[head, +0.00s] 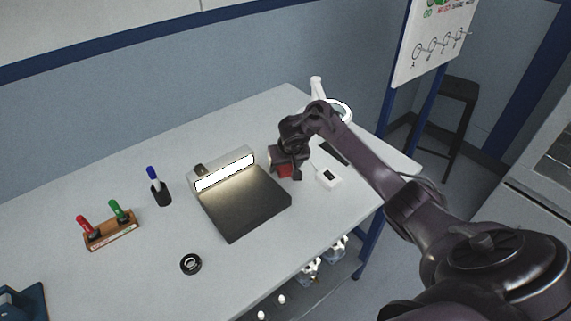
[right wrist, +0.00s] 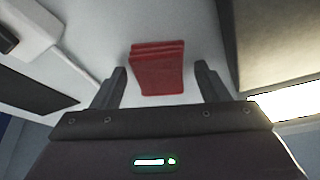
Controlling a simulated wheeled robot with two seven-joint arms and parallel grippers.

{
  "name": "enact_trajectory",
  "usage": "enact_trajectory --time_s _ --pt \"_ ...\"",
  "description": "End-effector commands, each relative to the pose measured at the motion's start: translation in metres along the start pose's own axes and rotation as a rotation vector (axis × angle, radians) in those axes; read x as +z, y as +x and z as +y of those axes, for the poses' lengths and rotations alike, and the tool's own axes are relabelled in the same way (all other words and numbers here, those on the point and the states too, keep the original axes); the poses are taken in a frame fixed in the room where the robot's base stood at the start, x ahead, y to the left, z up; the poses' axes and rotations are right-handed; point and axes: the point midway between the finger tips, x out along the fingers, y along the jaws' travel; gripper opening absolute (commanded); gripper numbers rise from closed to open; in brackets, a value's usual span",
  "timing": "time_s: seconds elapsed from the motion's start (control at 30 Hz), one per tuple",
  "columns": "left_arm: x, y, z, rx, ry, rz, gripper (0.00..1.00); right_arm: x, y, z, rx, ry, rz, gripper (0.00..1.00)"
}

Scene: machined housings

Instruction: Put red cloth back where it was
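The red cloth (head: 284,171) is a small folded stack on the table, right of the dark inspection plate; it also shows in the right wrist view (right wrist: 157,72). My right gripper (head: 286,165) is over it, partly hiding it in the head view. In the right wrist view my right gripper (right wrist: 160,68) is open, with the cloth between its fingers and a gap on each side. I cannot tell its exact height above the table. My left gripper is not in view.
The dark plate with a lit bar (head: 245,205) stands left of the cloth. A small white device (head: 328,178) and a white ring lamp (head: 341,108) are to the right. A pen cup (head: 160,193), marker holder (head: 111,236) and black ring (head: 190,264) sit left.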

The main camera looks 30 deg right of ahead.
Motion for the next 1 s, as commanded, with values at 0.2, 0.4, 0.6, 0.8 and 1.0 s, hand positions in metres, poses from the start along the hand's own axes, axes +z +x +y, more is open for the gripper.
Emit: enact_trajectory --time_s 0.2,0.4,0.6,0.8,1.0 --pt "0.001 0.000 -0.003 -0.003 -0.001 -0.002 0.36 -0.001 -0.002 0.000 0.000 0.000 0.001 0.68" --pt "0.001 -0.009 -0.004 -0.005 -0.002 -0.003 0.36 -0.003 -0.026 -0.001 -0.002 0.000 0.003 0.68" --pt "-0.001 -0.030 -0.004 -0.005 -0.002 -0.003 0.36 -0.005 -0.077 0.000 0.000 -0.003 0.004 0.68" --pt "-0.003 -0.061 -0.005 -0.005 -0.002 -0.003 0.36 -0.004 -0.109 0.001 0.002 -0.001 0.001 0.68" --pt "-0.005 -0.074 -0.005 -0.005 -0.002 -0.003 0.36 -0.003 -0.122 0.000 0.001 -0.001 0.000 0.68"
